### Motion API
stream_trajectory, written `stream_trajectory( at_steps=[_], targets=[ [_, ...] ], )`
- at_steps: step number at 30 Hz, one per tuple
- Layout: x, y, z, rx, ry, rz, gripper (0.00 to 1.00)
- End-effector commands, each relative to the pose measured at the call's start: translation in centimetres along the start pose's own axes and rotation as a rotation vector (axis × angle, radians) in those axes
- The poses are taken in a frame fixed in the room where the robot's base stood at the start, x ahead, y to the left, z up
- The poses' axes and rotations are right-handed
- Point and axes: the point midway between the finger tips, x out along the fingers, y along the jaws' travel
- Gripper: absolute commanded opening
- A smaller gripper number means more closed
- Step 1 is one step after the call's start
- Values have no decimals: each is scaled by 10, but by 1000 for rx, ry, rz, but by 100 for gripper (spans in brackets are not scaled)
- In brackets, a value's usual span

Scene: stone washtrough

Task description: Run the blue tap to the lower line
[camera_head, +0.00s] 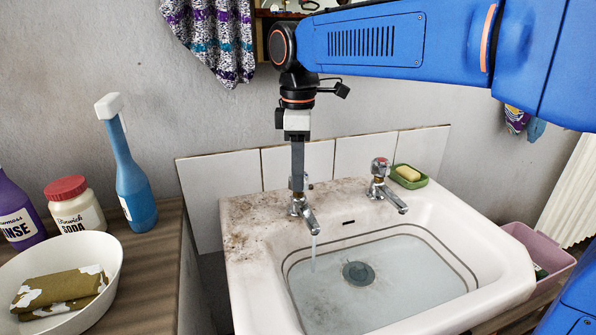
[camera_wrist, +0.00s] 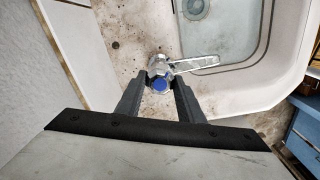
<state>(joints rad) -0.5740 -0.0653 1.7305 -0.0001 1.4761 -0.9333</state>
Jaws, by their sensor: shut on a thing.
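The blue tap (camera_head: 303,208) is the left chrome tap on the white sink (camera_head: 243,262), and a thin stream of water (camera_head: 313,252) falls from its spout. My gripper (camera_head: 298,184) points straight down from above and is shut on the tap's head. The wrist view shows the blue cap (camera_wrist: 160,85) between the two fingertips. Water (camera_head: 405,262) covers the basin floor. Dark lines (camera_head: 440,240) run around the basin wall; the water's edge lies close to the lower one, and I cannot tell whether it touches.
A red-capped tap (camera_head: 380,169) stands right of the blue one, with soap in a green dish (camera_head: 409,177) behind. A dark round drain fitting (camera_head: 358,273) lies under the water. Left, a wooden counter (camera_head: 150,275) holds bottles, a jar and a white bowl (camera_head: 110,268). A pink tub (camera_head: 541,253) stands right.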

Motion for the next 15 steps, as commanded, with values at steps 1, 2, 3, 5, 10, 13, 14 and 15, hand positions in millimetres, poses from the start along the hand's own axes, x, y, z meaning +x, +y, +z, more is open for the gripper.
stream_trajectory(
  at_steps=[1, 2, 3, 5, 10, 13, 14, 15],
  targets=[
    [0, 0, 0, 13, 0, 0, 12],
    [0, 0, 0, 25, 0, 0, 12],
    [0, 0, 0, 43, 0, -1, 12],
    [0, 0, 0, 76, 0, -1, 12],
    [0, 0, 0, 202, 0, -1, 12],
    [0, 0, 0, 291, 0, -1, 12],
    [0, 0, 0, 319, 0, -1, 12],
    [0, 0, 0, 356, 0, -1, 12]
  ],
)
